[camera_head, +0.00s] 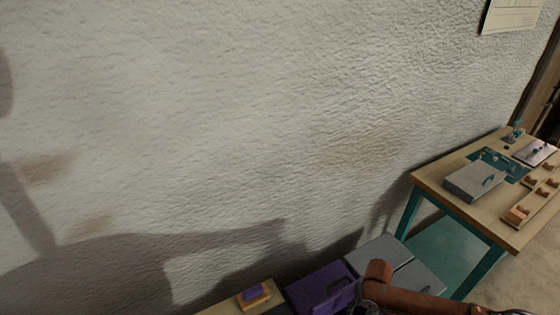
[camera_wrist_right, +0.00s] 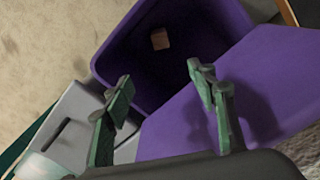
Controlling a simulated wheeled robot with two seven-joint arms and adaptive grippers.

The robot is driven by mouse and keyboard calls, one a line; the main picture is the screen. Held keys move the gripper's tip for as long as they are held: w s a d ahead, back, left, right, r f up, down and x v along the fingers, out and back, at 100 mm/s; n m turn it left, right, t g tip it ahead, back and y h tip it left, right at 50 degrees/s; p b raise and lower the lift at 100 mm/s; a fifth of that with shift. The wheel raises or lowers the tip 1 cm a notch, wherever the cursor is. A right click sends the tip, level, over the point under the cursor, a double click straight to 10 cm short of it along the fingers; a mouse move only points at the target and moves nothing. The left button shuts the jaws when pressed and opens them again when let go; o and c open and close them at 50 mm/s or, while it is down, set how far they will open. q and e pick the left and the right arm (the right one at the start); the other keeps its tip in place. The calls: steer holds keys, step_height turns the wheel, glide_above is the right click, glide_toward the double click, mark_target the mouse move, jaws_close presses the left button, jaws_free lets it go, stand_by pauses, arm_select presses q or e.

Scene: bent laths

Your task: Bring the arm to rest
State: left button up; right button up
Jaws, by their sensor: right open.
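My right gripper (camera_wrist_right: 158,82) is open in the right wrist view, its two green-padded fingers apart with nothing between them. It is over an open purple bin (camera_wrist_right: 112,58), which holds a small light-brown block (camera_wrist_right: 160,39) on its dark floor. A flat purple panel (camera_wrist_right: 190,125) lies beside the bin's opening, partly behind the fingers. In the head view, part of my reddish-brown right arm (camera_head: 405,299) shows at the bottom edge near a purple container (camera_head: 318,287). My left gripper is not in view.
A grey box (camera_head: 383,252) stands beside the purple container. At right, a teal-legged table (camera_head: 440,177) carries a grey case (camera_head: 474,181) and wooden pieces. A rough wall (camera_head: 250,120) fills the background.

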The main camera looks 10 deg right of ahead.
steer(key=s+a+f+n+t+y, duration=0.1)
steer(key=s+a+f+n, duration=0.2)
steer(key=a, duration=0.5)
steer(key=s+a+n+t+y, duration=0.1)
steer(key=s+a+n+y, duration=0.1)
steer(key=s+a, duration=0.45)
steer(key=s+d+r+m+h, duration=0.2)
steer(key=s+d+h, duration=0.2)
steer(key=s+d, duration=0.75)
steer(key=s+a+f, duration=0.1)
steer(key=s+f, duration=0.1)
steer(key=f, duration=1.2)
steer(key=s+a+f, duration=0.1)
steer(key=s+f, duration=0.1)
steer(key=f, duration=1.1)
steer(key=s+f+n+g, duration=0.1)
steer(key=s+f, duration=1.7)
steer(key=s, duration=0.2)
steer(key=shift+s+a+g+y+p, duration=0.15)
steer(key=shift+s+g+y+p, duration=0.15)
steer(key=shift+s+y+p, duration=0.15)
steer(key=shift+c, duration=0.4)
